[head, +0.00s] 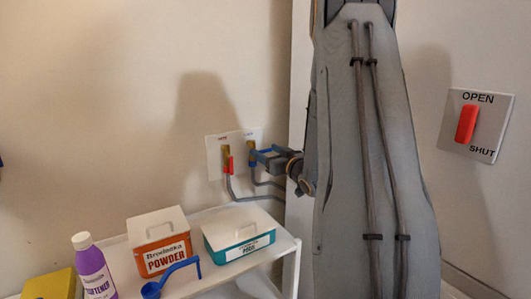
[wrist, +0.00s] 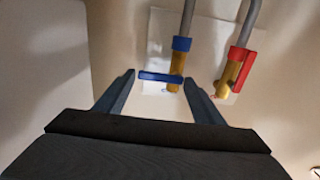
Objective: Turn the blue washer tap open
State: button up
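The blue washer tap has a brass body and a blue lever (wrist: 158,77), which lies crosswise to its brass pipe (wrist: 176,70) in the wrist view. My gripper (wrist: 158,84) is open, with one finger near each end of the lever. The lever lies between or just beyond the fingertips; I cannot tell if they touch it. In the head view my gripper (head: 268,157) reaches the tap from the right and hides much of it. The fingers are blue-grey, so the lever is hard to make out there.
A red-handled tap (wrist: 236,70) sits close beside the blue one on the same white wall plate (head: 214,158). Grey hoses run from both taps. Below is a white shelf (head: 205,285) with boxes, a purple bottle (head: 93,272) and a blue scoop (head: 168,277).

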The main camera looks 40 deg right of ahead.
jog(key=c, duration=0.6)
jog(key=shift+a, duration=0.1)
jog(key=shift+c, duration=0.2)
jog(key=shift+m, duration=0.3)
jog(key=m, duration=0.1)
jog(key=m+p, duration=0.1)
jog(key=m, duration=0.1)
jog(key=shift+f+p, duration=0.3)
jog(key=shift+f, duration=0.1)
jog(key=m+p, duration=0.1)
jog(key=m, duration=0.3)
jog(key=a+f+m+p, duration=0.1)
jog(key=m+p, duration=0.1)
jog(key=m, duration=0.3)
jog(key=f+m+p, duration=0.1)
jog(key=m, duration=0.4)
jog(key=shift+w+a+f+p, duration=0.1)
jog(key=shift+a+f+p, duration=0.1)
jog(key=shift+a+p, duration=0.15)
jog(key=shift+a+m, duration=0.1)
jog(key=shift+m, duration=0.2)
